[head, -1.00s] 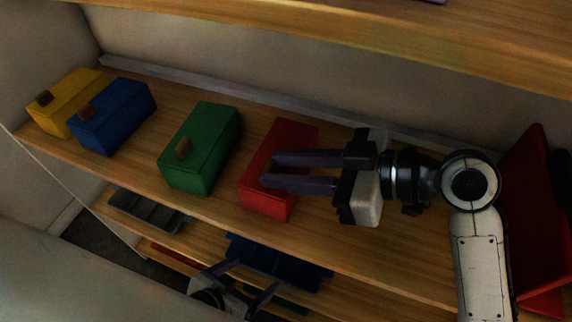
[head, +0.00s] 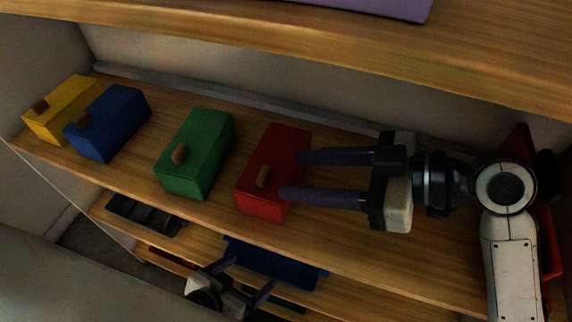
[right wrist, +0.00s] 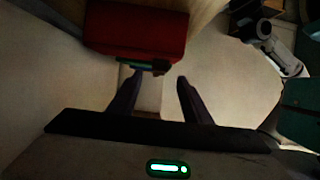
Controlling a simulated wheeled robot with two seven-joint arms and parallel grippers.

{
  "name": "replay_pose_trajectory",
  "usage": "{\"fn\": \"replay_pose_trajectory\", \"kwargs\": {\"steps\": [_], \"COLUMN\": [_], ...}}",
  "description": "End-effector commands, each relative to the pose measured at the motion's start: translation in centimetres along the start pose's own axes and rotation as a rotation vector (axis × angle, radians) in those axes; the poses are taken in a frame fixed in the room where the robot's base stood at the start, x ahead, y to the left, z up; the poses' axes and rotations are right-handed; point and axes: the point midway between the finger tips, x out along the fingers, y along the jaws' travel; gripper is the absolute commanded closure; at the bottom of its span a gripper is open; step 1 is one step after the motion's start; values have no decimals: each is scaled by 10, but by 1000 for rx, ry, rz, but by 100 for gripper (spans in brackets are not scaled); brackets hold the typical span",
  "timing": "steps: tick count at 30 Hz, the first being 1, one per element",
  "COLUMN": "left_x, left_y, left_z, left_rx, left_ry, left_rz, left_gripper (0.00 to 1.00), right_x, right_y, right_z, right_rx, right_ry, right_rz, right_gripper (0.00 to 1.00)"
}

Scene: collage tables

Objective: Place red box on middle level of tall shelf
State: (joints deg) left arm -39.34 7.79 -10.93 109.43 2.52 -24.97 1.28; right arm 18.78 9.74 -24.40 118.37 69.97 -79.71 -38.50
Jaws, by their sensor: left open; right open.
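The red box (head: 273,171) with a brown knob stands on the wooden middle shelf level (head: 330,236), to the right of the green box. In the right wrist view the red box (right wrist: 136,28) is beyond the fingertips, toward the upper left. My right gripper (head: 290,175) is open, its fingers pointing left at the red box's right side, with nothing held between them. Its fingers also show in the right wrist view (right wrist: 160,82). My left gripper (head: 250,275) is open and empty, low in the head view in front of the lower levels.
A green box (head: 196,153), a blue box (head: 108,123) and a yellow box (head: 62,108) stand left on the same level. A shelf board (head: 300,50) hangs above, bearing a purple thing (head: 375,8). Lower down are a dark tray (head: 143,214) and a blue tray (head: 275,262). A red thing stands behind my right arm.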

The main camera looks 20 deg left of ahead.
Motion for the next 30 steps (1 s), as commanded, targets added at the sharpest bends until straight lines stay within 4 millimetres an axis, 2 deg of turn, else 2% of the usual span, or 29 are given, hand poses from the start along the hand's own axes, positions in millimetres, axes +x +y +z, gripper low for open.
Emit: {"fn": "replay_pose_trajectory", "kwargs": {"steps": [3,7,30], "left_x": [-5,-6,-5], "left_y": [0,1,0], "left_z": [-3,-4,-4], "left_rx": [0,0,0], "left_ry": [-2,-3,-3], "left_rz": [0,0,0], "left_gripper": [14,14,14], "right_x": [-18,-27,-28], "right_y": [0,0,0], "right_z": [-1,0,0], "right_rx": [0,-1,0], "right_ry": [-2,0,1], "right_rz": [2,1,-1], "right_gripper": [56,56,56]}}
